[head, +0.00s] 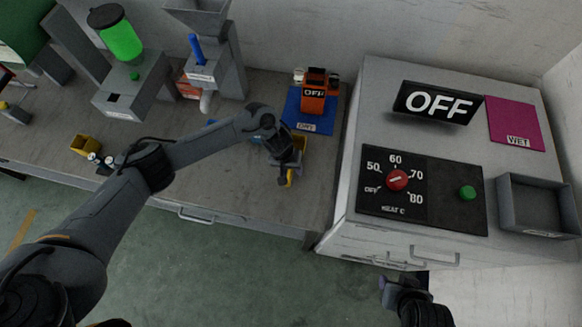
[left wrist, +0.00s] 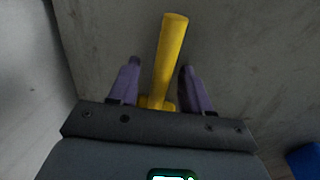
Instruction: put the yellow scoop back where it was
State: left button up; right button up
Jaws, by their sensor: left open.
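The yellow scoop (head: 300,143) is at the right front of the grey bench, partly hidden behind my left gripper (head: 288,172). In the left wrist view its yellow handle (left wrist: 170,55) runs up between the two purple fingers of the left gripper (left wrist: 160,78). The fingers are apart, with a gap on each side of the handle. The scoop's lower end is hidden behind the gripper body. My right gripper (head: 388,286) is low in the head view, in front of the white cabinet; its jaw opening is unclear.
An orange device (head: 314,98) stands on a blue mat (head: 296,121) behind the scoop. A yellow bin (head: 86,145) is at the left of the bench. The cabinet (head: 346,210) on the right carries an OFF sign (head: 437,102), a heat dial (head: 397,180) and a grey tray (head: 508,213).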

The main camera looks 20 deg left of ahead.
pick_arm(q)
jog(key=w+p+v, duration=0.1)
jog(key=p+v, duration=0.2)
jog(key=v, duration=0.9)
jog(key=s+d+r+m+t+h, duration=0.1)
jog(key=s+d+m+t, duration=0.2)
jog(key=d, duration=0.4)
jog(key=s+d+r+m+t+h, duration=0.1)
jog(key=s+d+m+t+h, duration=0.15)
jog(key=d, duration=0.55)
jog(key=s+a+g+y, duration=0.1)
jog(key=s+a+y, duration=0.1)
jog(key=s+a, duration=0.7)
jog(key=s+a+r+n+g+y, duration=0.1)
jog(key=s+a+y, duration=0.2)
jog(key=s+a, duration=0.6)
jog(key=shift+a+r+y, duration=0.35)
jog(key=shift+a, duration=0.2)
jog(key=shift+g, duration=0.25)
